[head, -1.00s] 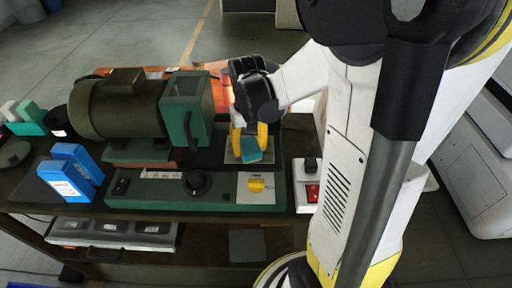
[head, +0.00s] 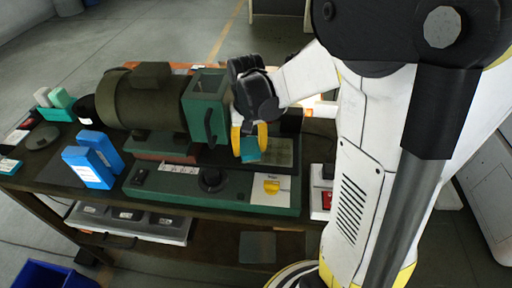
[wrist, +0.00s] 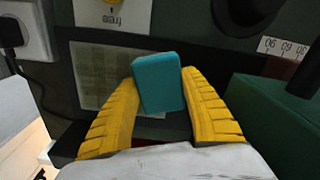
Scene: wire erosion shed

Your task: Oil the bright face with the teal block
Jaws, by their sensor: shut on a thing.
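The teal block (head: 250,149) is between the yellow fingers of my gripper (head: 249,143), which is shut on it. In the wrist view the block (wrist: 160,84) sits upright between both fingertips. A pale speckled plate (wrist: 94,72), perhaps the bright face, lies on the machine bed beside and partly behind the block. In the head view the plate (head: 282,151) is mostly right of the block and looks dull. I cannot tell whether the block touches the bed.
The green machine and its motor (head: 147,98) stand close left of my gripper. A black knob (head: 211,178) and a yellow switch (head: 271,187) are on its front. Blue boxes (head: 92,160) stand at left. A white box with a red switch (head: 327,198) is at right.

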